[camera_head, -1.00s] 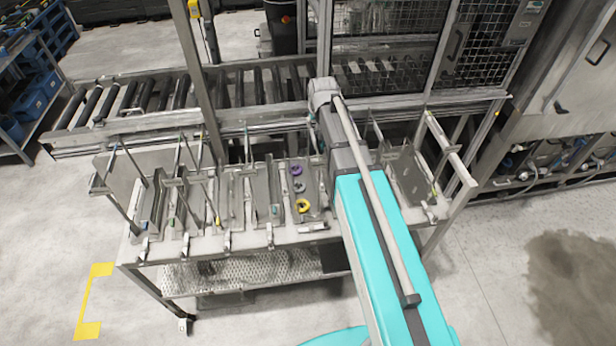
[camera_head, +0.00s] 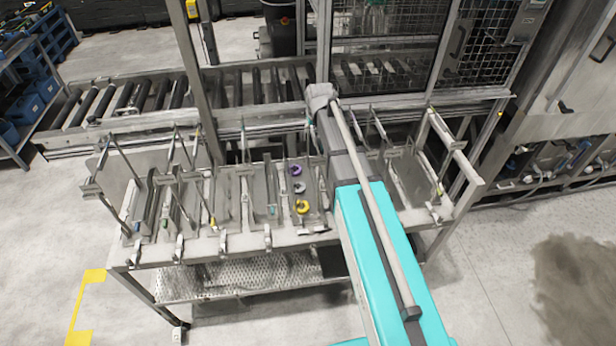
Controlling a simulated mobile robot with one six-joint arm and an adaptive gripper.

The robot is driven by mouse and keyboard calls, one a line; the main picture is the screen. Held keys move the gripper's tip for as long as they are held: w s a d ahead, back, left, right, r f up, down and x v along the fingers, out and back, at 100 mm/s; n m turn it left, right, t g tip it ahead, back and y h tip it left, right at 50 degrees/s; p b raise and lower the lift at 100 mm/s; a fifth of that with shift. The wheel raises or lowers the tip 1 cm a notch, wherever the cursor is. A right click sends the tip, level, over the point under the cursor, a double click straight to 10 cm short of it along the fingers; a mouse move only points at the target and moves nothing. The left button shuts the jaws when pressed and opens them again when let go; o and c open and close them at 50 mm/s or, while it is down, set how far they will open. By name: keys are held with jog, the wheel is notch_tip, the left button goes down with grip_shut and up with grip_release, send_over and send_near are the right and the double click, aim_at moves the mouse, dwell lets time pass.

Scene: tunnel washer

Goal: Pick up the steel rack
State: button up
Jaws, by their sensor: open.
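A steel work table (camera_head: 215,250) stands in the middle of the view and carries several grey steel racks with upright plates and rods. One steel rack (camera_head: 108,190) is at the left end, and another steel rack (camera_head: 408,182) is at the right end. I cannot tell which of them is the one named in the task. My teal and grey arm reaches from the bottom right up across the table, to the right of its middle. It covers part of the table top. My gripper does not show; it is hidden or out of frame.
Purple and yellow rings (camera_head: 302,207) lie on the table just left of my arm. A roller conveyor (camera_head: 140,100) and a mesh guard (camera_head: 390,60) stand behind the table. Machinery (camera_head: 545,150) is at the right. Blue bins (camera_head: 35,95) are at far left. The front floor is clear.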

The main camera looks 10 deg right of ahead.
aim_at(313, 133)
jog(key=shift+f, duration=0.1)
dwell(0.3)
jog(key=shift+b+x, duration=2.4)
jog(key=shift+x, duration=0.15)
grip_shut()
